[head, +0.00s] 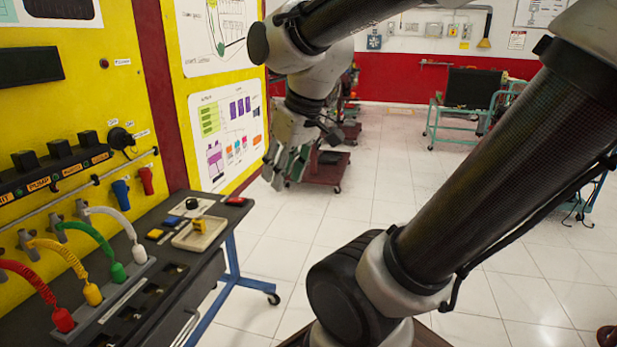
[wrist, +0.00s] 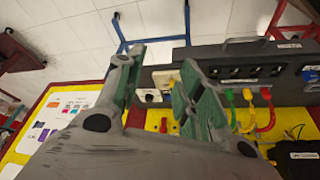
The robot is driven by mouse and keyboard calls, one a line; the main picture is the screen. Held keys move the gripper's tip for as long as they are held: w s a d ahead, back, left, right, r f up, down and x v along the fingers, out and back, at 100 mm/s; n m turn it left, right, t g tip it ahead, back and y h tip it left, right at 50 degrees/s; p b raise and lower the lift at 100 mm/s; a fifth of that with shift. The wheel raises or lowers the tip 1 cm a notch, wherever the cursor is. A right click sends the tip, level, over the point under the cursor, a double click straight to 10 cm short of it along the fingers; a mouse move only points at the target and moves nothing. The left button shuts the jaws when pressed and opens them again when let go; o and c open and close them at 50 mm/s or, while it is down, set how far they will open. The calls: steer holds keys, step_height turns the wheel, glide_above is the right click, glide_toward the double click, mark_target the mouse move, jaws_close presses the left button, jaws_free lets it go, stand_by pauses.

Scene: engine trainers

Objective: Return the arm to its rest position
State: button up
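My gripper (head: 284,168) hangs in the air in the head view, fingers pointing down, to the right of the black trainer bench (head: 205,225). In the wrist view my gripper (wrist: 160,62) has its two grey and green fingers spread apart, with nothing held between them. My arm, dark and grey, crosses the head view from the right and folds back over the top. The arm's elbow is partly cut off by the frame edge.
A tray (head: 199,233) with a yellow part sits on the bench. Red, yellow, green and white coiled hoses (head: 60,250) hang at the left, by the yellow panel (head: 60,110). A dark red wheeled stand (head: 325,172) is behind my gripper. The tiled floor (head: 390,165) is open in the middle.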

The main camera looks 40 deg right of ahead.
steer(key=s+d+m, duration=0.2)
steer(key=s, duration=0.3)
steer(key=shift+s+d+f+h, duration=0.15)
steer(key=shift+s+d+h, duration=0.05)
steer(key=shift+s+h, duration=0.2)
steer(key=shift+w, duration=0.1)
stand_by(0.8)
